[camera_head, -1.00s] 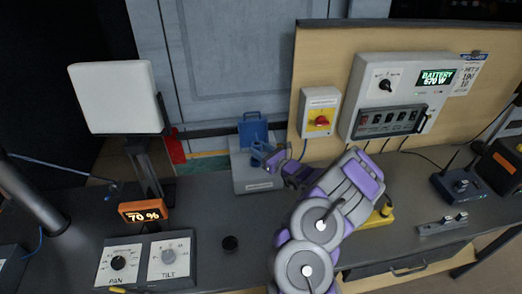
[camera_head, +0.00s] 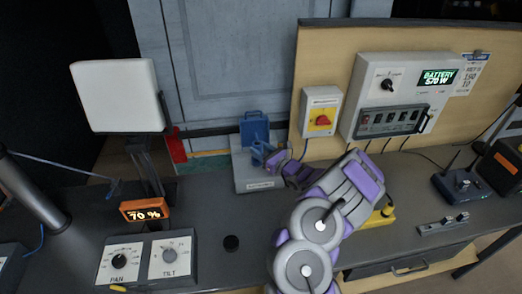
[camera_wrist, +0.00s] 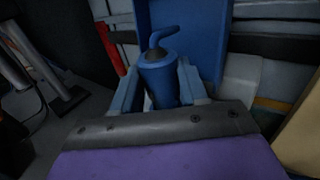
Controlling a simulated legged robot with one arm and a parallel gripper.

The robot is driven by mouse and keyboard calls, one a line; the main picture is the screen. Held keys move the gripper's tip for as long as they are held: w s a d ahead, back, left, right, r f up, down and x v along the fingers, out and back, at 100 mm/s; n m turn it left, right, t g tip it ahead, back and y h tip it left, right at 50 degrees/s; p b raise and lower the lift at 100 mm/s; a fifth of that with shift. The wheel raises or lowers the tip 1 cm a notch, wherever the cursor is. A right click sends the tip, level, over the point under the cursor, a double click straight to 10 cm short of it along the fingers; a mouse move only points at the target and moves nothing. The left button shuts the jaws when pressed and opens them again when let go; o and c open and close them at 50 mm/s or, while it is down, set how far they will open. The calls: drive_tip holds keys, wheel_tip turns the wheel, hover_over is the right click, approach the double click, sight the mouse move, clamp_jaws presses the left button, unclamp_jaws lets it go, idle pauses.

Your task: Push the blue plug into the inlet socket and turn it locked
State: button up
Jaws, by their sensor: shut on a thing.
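The inlet socket is a grey box (camera_head: 246,178) on the bench with a raised blue lid (camera_head: 254,129). The lid also fills the back of the wrist view (camera_wrist: 208,35). The blue plug (camera_wrist: 160,84) is a cylinder with a bent blue cable stub on top. It stands between the fingers of my gripper (camera_wrist: 161,90), which is shut on it. In the head view the plug (camera_head: 260,150) is at the front of the lid, over the box, with my gripper (camera_head: 274,158) reaching it from the right. The socket opening is hidden, so I cannot tell how deep the plug sits.
A red rotary switch (camera_head: 321,120) and a battery panel (camera_head: 400,95) are on the wooden board to the right. A white light panel (camera_head: 117,95) stands at the left. Pan and tilt knob boxes (camera_head: 146,262) sit at the front left. Bench surface left of the inlet box is fairly clear.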

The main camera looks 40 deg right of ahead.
drive_tip(key=shift+f, duration=0.55)
drive_tip(key=shift+r, duration=0.4)
idle(0.4)
drive_tip(key=shift+a, duration=0.15)
drive_tip(key=shift+f+b, duration=0.9)
drive_tip(key=shift+f, duration=0.45)
idle(0.6)
drive_tip(key=shift+d+n+y+p, duration=0.2)
drive_tip(key=shift+n+y+p, duration=0.25)
drive_tip(key=shift+y, duration=0.35)
drive_tip(key=shift+d+n+g+y+p, duration=0.1)
drive_tip(key=shift+n+g+y+p, duration=0.25)
drive_tip(key=shift+n+g+y, duration=0.65)
drive_tip(key=shift+w+t+y, duration=0.1)
drive_tip(key=shift+t+y, duration=0.2)
drive_tip(key=shift+y, duration=0.3)
